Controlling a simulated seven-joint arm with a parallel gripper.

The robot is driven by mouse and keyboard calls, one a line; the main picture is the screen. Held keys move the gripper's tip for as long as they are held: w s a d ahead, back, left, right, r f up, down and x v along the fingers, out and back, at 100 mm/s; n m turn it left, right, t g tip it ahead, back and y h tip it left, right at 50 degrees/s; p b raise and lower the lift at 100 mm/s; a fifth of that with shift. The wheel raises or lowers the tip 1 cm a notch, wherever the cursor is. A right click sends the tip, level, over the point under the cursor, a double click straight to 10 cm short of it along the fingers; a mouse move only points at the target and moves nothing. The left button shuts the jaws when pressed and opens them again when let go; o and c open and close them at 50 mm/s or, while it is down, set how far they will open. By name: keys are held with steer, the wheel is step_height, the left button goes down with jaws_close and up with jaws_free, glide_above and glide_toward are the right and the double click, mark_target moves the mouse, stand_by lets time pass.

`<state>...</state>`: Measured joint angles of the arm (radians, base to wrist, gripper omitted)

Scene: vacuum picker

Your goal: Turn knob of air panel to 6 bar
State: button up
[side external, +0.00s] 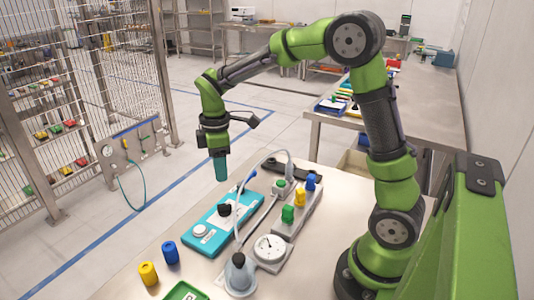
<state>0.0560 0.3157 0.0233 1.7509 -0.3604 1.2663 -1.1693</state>
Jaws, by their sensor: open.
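My gripper (221,172) points straight down, with a teal end, above the back part of the table. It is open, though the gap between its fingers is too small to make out. A teal box (207,233) with a black knob (225,209) and a white round button lies on the table below it, apart from it. A grey unit with a white round dial (270,248) sits to its right; the dial reading is too small to tell. A light panel (128,152) with a small gauge and teal hose hangs on the fence. I cannot tell which is the air panel.
A grey strip (299,212) holds green, yellow and blue pieces. A grey rounded device (239,274) with a cable stands at the front. Yellow (148,274) and blue (171,252) cylinders and a green tray (185,291) are at the front left.

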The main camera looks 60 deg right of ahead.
mark_target(224, 205)
step_height(224, 205, down, 12)
steer(key=shift+r, duration=0.2)
steer(key=shift+c, duration=0.3)
jaws_close()
